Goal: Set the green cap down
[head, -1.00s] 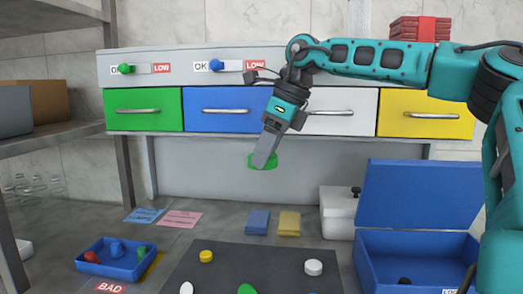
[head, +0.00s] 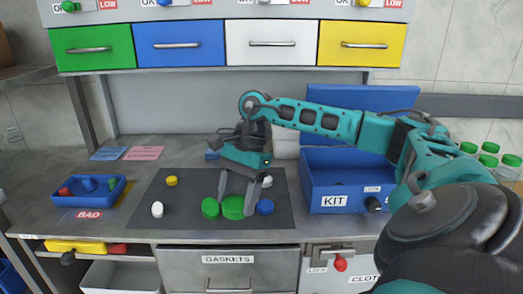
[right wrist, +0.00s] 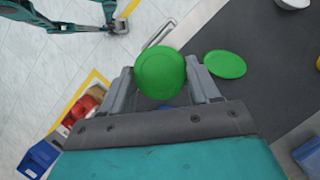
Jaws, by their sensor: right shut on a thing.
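My right gripper (head: 237,201) points down over the dark mat (head: 190,232), shut on a green cap (head: 233,208). In the right wrist view the held green cap (right wrist: 160,74) sits between the two fingers. I cannot tell whether it touches the mat. A second green cap (head: 210,208) lies on the mat just left of it; it also shows in the right wrist view (right wrist: 225,64). A blue cap (head: 265,207) lies just right of the gripper. Part of my left arm, with what seems its gripper (right wrist: 118,27), shows in the right wrist view; its jaws are unclear.
A white cap (head: 157,209) and a yellow cap (head: 171,181) lie on the mat's left part, another white cap (head: 267,182) behind the gripper. The blue BAD tray (head: 118,187) is at left, the blue KIT box (head: 329,174) at right. The mat's front left is clear.

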